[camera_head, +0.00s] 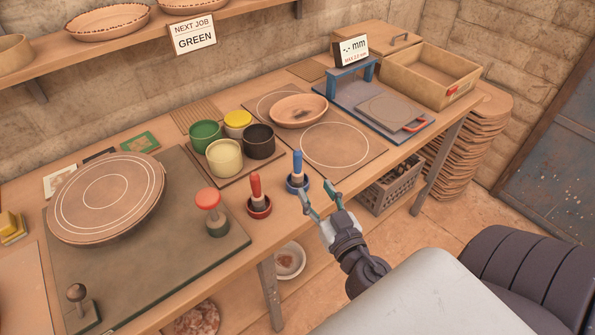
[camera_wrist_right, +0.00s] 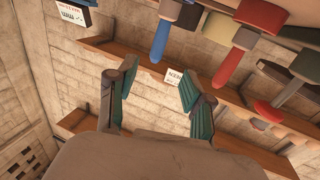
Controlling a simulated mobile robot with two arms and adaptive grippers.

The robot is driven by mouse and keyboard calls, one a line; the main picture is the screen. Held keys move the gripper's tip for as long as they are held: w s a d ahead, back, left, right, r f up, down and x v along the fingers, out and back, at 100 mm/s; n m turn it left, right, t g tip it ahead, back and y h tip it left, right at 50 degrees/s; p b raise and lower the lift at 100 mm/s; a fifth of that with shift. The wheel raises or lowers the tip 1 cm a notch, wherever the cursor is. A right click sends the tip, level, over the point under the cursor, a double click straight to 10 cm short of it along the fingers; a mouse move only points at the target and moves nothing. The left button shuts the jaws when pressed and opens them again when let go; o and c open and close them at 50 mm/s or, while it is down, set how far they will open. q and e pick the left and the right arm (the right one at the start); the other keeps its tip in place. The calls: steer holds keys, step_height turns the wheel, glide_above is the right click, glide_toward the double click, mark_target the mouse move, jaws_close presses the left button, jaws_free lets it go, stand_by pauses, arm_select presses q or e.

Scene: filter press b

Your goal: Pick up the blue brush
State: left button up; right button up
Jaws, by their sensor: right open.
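The blue brush (camera_head: 297,163) stands upright, handle up, in a small blue holder (camera_head: 297,187) near the front edge of the bench. It also shows in the right wrist view (camera_wrist_right: 160,42), above the gap between my fingertips there. My right gripper (camera_head: 320,194) is open and empty. Its fingers are just in front and to the right of the brush, close to the holder, with the jaws not around the handle. The open fingers also show in the right wrist view (camera_wrist_right: 148,78). My left gripper is not in view.
A red brush (camera_head: 256,187) in a red holder stands just left of the blue one. A red-knobbed stand (camera_head: 209,200) is farther left. Behind are green, yellow, cream and black pots (camera_head: 259,141) and a terracotta bowl (camera_head: 299,109). The blue press (camera_head: 352,82) stands back right.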

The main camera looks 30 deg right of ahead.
mark_target(300, 162)
steer(key=w+p, duration=0.1)
steer(key=w, duration=0.2)
steer(key=w+d+p, duration=0.1)
steer(key=w, duration=0.2)
steer(key=shift+w+d, duration=0.2)
steer(key=shift+w, duration=0.05)
steer(key=shift+w+r+p, duration=0.1)
steer(key=shift+w+p, duration=0.2)
steer(key=shift+p, duration=0.05)
steer(key=w+p, duration=0.1)
steer(key=w, duration=0.1)
steer(key=w+d+p, duration=0.1)
steer(key=w, duration=0.1)
steer(key=shift+w+d, duration=0.1)
steer(key=shift+w, duration=0.05)
steer(key=shift+w+f, duration=0.15)
steer(key=shift+f, duration=0.1)
steer(key=shift+c, duration=1)
jaws_close()
